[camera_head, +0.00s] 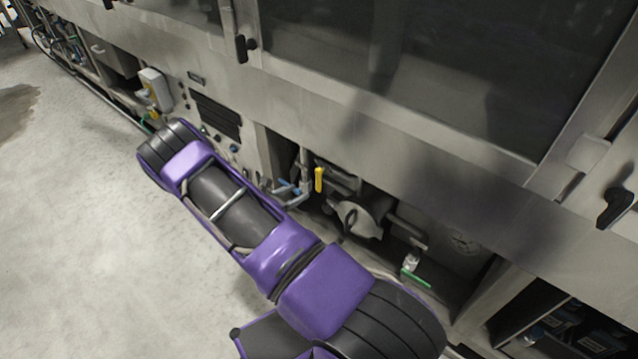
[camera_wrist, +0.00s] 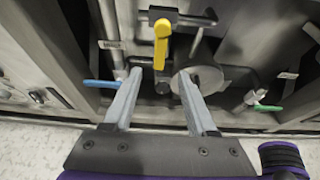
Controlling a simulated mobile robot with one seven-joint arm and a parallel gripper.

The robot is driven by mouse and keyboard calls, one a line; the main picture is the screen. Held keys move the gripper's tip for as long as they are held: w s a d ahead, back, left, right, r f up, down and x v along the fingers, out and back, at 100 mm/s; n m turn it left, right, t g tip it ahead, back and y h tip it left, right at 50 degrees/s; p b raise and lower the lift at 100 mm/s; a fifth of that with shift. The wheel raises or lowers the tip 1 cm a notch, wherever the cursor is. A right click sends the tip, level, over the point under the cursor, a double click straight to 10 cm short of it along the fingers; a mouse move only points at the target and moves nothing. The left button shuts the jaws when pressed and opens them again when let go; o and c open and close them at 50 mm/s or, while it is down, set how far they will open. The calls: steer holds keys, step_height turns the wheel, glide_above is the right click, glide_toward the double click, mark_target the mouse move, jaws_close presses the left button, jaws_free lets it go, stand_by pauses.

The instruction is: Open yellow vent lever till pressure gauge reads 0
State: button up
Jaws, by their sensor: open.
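The yellow vent lever (camera_head: 319,179) hangs upright on the grey pipework in the machine's lower recess. In the wrist view the yellow lever (camera_wrist: 162,44) points down from a dark horizontal pipe. My gripper (camera_wrist: 159,73) is open and empty, its two fingers spread. The lever's lower end appears between the fingertips in the picture; I cannot tell how far beyond them it is, and no contact shows. I cannot pick out a readable pressure gauge in either view.
A blue-handled valve (camera_wrist: 101,83) is left of the fingers, and a green-handled valve (camera_wrist: 268,107) is to the right. A round grey metal housing (camera_head: 358,218) sits right of the lever. The steel machine wall overhangs the recess. Bare floor (camera_head: 80,220) lies to the left.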

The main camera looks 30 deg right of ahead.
mark_target(317, 183)
steer(key=b+x, duration=0.1)
steer(key=x, duration=1.1)
steer(key=shift+w+d+b, duration=0.1)
steer(key=shift+d+b, duration=0.1)
steer(key=shift+b, duration=0.1)
jaws_close()
stand_by(0.8)
